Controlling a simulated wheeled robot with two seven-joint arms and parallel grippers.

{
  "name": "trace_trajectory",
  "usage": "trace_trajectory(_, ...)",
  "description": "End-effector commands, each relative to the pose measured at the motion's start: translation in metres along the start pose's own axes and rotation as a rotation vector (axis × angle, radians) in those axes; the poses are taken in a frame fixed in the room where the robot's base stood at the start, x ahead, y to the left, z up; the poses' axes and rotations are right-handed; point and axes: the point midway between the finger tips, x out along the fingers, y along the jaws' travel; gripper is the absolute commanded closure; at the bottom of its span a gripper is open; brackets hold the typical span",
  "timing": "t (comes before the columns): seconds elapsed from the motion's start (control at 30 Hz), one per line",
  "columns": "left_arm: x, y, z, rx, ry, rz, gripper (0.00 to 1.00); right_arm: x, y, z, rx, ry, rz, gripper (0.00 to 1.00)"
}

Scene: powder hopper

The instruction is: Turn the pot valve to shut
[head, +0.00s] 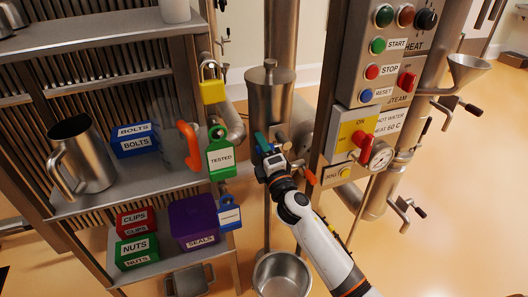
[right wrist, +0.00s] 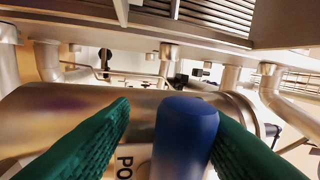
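The steel pot (head: 270,95) stands upright behind my right gripper (head: 265,145) in the head view. In the right wrist view a blue handle grip (right wrist: 187,135) stands between the green fingers of my right gripper (right wrist: 172,115). A gap shows between the grip and the left finger; the grip overlaps the right finger, and I cannot tell if they touch. A label with the letters "PO" (right wrist: 125,165) shows beside the grip, partly cut off. The gripper hides the grip in the head view, so the valve's position cannot be told. My left gripper is not in view.
A shelf rack (head: 130,195) with bins and a steel jug (head: 80,155) stands at left. A green TESTED tag (head: 220,158) and a yellow padlock (head: 212,85) hang near the pot. A control panel (head: 385,60) is at right. A steel bucket (head: 282,275) stands below.

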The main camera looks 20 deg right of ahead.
Motion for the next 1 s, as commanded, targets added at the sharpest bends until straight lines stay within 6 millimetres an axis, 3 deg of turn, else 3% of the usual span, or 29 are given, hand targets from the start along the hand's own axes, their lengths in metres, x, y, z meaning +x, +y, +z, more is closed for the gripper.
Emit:
trace_trajectory(0.17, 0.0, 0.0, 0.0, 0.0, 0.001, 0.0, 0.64, -0.019, 0.001, 0.0, 0.0, 0.0, 0.003, 0.57)
trace_trajectory(0.37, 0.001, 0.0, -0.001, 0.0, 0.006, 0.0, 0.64, -0.063, 0.003, 0.001, 0.001, -0.001, 0.004, 0.57)
trace_trajectory(0.6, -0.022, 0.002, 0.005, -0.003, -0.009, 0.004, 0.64, -0.105, 0.003, 0.001, 0.001, 0.0, 0.004, 0.57)
trace_trajectory(0.77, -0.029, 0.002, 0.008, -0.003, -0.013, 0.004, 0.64, -0.118, 0.002, 0.0, -0.001, 0.0, 0.003, 0.57)
trace_trajectory(1.0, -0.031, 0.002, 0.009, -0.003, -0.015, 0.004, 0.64, -0.12, 0.001, 0.0, -0.002, 0.0, 0.002, 0.57)
